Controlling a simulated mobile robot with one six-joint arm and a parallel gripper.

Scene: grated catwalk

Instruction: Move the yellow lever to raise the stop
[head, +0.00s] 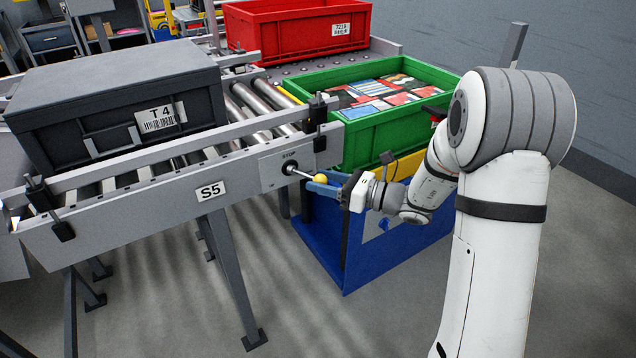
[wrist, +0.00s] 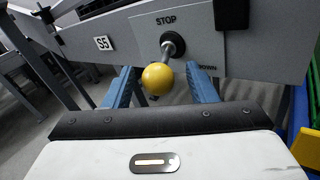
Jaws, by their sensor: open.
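The yellow lever knob (head: 320,180) sits on a short metal rod that sticks out of a plate marked STOP (head: 290,163) on the conveyor's side rail. In the wrist view, the yellow knob (wrist: 158,79) hangs at the lower end of the rod, with the word DOWN partly visible at its lower right. My gripper (head: 322,183) is at the knob. In the wrist view, the blue fingers of my gripper (wrist: 160,88) are open, one on each side of the knob, with gaps between. The stop itself cannot be made out clearly.
A dark grey crate marked T4 (head: 110,100) stands on the roller conveyor labelled S5 (head: 211,190). A green crate (head: 385,133) with packed items and a red crate (head: 300,30) stand beyond. A blue stand (head: 330,240) is close below my forearm. Open floor lies in front.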

